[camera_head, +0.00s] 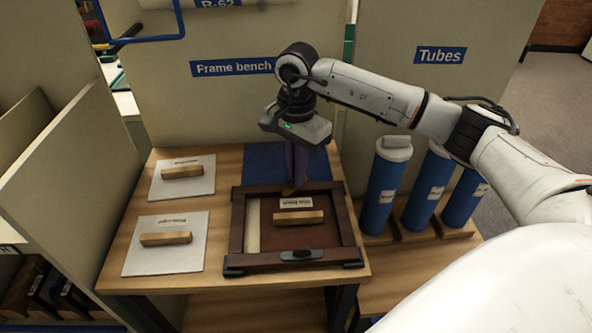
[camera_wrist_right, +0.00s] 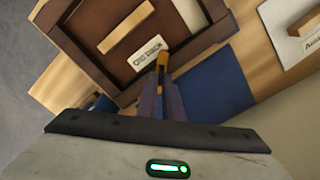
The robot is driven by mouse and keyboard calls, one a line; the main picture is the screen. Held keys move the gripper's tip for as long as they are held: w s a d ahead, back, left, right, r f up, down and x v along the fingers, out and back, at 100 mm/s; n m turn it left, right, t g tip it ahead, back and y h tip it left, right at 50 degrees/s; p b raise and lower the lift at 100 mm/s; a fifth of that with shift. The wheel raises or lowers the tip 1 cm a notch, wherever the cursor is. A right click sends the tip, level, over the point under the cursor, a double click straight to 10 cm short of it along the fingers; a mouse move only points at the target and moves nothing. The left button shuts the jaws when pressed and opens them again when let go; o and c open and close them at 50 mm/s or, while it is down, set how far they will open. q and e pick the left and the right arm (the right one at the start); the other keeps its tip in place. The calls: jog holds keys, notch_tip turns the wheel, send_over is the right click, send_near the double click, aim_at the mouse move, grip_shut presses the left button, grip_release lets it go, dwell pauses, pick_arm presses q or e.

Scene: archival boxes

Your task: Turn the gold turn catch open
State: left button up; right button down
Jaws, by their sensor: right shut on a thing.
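The gold turn catch (camera_head: 289,190) is at the far edge of the dark wooden frame (camera_head: 237,230), which lies on the bench. In the right wrist view the catch (camera_wrist_right: 163,60) shows as a gold piece between my fingertips. My right gripper (camera_head: 295,183) points down at the frame's far rail and is shut on the catch; the fingers also show in the wrist view (camera_wrist_right: 161,80). Part of the catch is hidden by the fingers. Inside the frame is a brown backing board with a wooden handle (camera_head: 298,217) and a white label (camera_head: 296,202). My left gripper is not in view.
Two grey boards (camera_head: 140,258) with wooden handles lie left of the frame. A blue mat (camera_head: 262,165) lies behind it. Blue tubes (camera_head: 382,195) stand on the right. A dark catch (camera_head: 300,254) sits on the frame's near rail. A divider panel stands at the left.

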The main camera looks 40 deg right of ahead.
jog(key=m, duration=0.4)
jog(key=shift+s+m, duration=0.1)
jog(key=shift+m, duration=0.2)
jog(key=m, duration=0.4)
jog(key=shift+s, duration=0.1)
jog(key=shift+m, duration=0.3)
jog(key=c, duration=1.9)
grip_release()
notch_tip(320, 180, up, 10)
jog(key=shift+r, duration=0.2)
